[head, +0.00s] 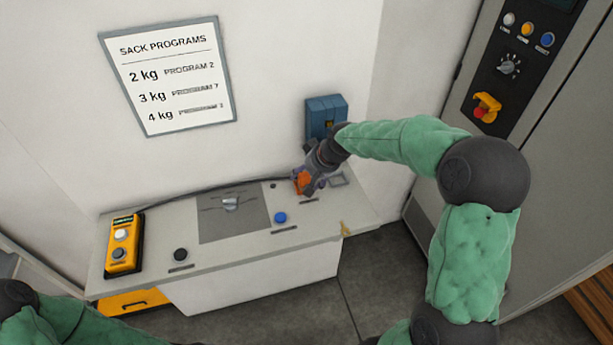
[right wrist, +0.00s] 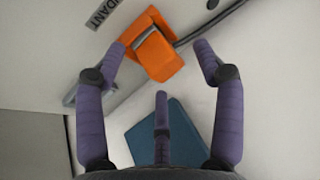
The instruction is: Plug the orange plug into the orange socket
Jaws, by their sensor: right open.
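The orange plug (head: 301,182) lies on the right part of the grey bench top. A dark cable runs from it. In the right wrist view, the orange plug (right wrist: 153,47) is between the tips of my spread fingers, with its cable leaving to the upper right. My right gripper (head: 311,180) is open over the plug; I cannot tell whether a finger touches it. The blue wall box (head: 317,108) behind the bench bears a small orange patch, likely the orange socket (head: 330,125), partly hidden by my right wrist. My left gripper is outside the view.
A yellow button pendant (head: 124,245) stands at the bench's left end. A black knob (head: 180,254), a dark panel with a lever (head: 231,203) and a blue button (head: 280,217) sit on the bench top (head: 325,219). A control cabinet (head: 540,130) stands at the right.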

